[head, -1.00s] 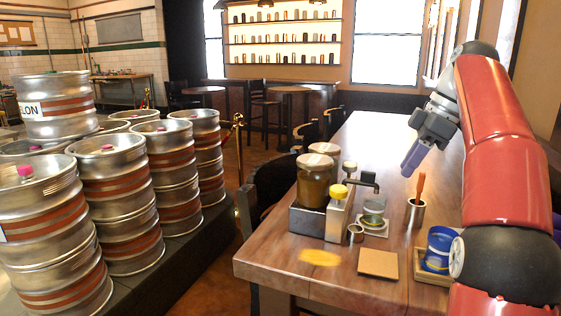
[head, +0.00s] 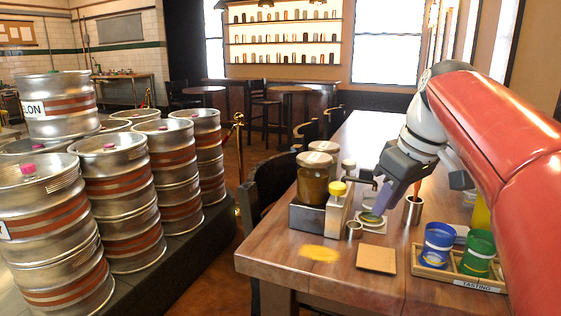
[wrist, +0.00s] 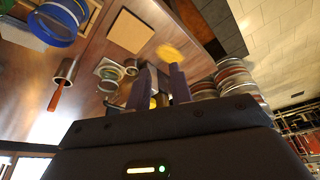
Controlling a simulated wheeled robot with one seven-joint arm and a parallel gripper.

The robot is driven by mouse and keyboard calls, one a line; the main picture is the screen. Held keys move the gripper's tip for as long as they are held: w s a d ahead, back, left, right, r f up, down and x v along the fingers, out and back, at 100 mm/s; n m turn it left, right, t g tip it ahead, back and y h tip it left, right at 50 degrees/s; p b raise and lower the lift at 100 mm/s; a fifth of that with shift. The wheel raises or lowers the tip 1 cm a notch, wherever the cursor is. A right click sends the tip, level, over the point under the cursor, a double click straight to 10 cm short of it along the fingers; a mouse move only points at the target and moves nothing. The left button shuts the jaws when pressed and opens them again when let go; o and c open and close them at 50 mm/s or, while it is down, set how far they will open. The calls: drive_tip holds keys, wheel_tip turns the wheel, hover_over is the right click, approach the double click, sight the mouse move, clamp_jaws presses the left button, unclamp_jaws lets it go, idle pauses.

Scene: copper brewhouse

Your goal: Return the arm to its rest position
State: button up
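My gripper (wrist: 161,72) is above the wooden counter (head: 340,142), pointing down and tilted. Its two purple fingers stand apart with nothing between them in the wrist view, so it is open and empty. In the head view the near finger partly covers a small glass jar (head: 373,221) on a white coaster. I cannot tell from this view how high the finger is above that jar. My red arm reaches in from the right and hides part of the counter's right side.
A steel cup (head: 413,211) with an orange-handled tool, a tasting tray (head: 459,275) with blue (head: 437,247) and green (head: 478,254) cups, and a tan square (head: 376,259) are close by. A tap box with a jar (head: 313,180) stands left. Kegs (head: 121,195) fill the left.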

drive_tip(key=s+a+f+m+t+h, duration=0.2)
drive_tip(key=s+f+m, duration=0.5)
drive_tip(key=s+f, duration=1)
wheel_tip(320, 180, down, 2)
drive_tip(key=shift+s+a+f+t, duration=0.2)
drive_tip(key=shift+a+t, duration=0.1)
drive_tip(key=shift+a, duration=0.4)
